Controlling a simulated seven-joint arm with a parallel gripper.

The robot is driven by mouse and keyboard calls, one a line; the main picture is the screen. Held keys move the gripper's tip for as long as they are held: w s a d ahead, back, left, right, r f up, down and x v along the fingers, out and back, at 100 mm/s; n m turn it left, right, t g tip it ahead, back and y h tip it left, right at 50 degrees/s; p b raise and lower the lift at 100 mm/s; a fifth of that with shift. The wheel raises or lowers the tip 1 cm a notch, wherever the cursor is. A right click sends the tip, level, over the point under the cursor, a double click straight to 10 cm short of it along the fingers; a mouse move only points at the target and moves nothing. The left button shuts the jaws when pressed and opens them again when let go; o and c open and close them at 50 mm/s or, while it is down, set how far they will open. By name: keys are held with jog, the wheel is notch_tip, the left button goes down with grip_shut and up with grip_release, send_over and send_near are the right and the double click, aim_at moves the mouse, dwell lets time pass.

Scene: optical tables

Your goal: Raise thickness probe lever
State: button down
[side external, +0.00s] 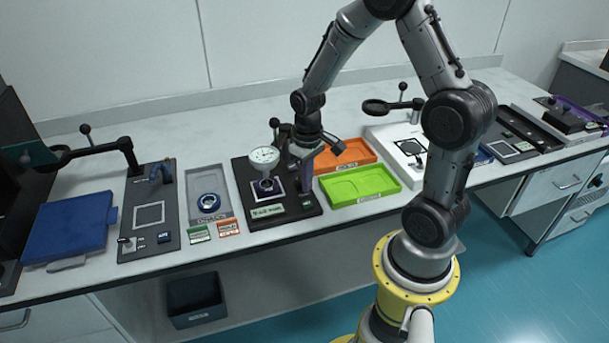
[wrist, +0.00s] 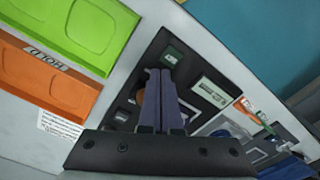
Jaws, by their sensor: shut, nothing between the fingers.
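The thickness probe has a round white dial (side external: 264,157) on a stand over a black base (side external: 245,188), left of my gripper in the side view. A black knob (side external: 274,151) sticks up just behind the dial; I cannot tell for certain that it is the lever. My gripper (side external: 306,193) points down at the right part of the base, beside the dial, its fingers together and empty. In the wrist view the shut fingers (wrist: 167,75) reach over the black base (wrist: 185,68) and hide much of the probe. Contact with the lever cannot be made out.
A green tray (side external: 384,194) and an orange tray (side external: 360,153) lie right of the probe. A grey tray with a blue ring (side external: 209,203) and small green and orange labels (side external: 228,228) lie left. A white device (side external: 378,133) stands farther right. The table's front edge is close.

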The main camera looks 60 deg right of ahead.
jog(key=shift+w+d, duration=0.15)
jog(key=shift+w+d, duration=0.6)
jog(key=shift+w, duration=0.05)
jog(key=shift+w+d, duration=0.6)
dwell(0.6)
jog(key=shift+s+a+r, duration=0.15)
jog(key=shift+r, duration=1.05)
jog(key=shift+s+a+r, duration=0.15)
jog(key=shift+r, duration=1)
jog(key=shift+s+a+r, duration=0.15)
jog(key=shift+r, duration=1.05)
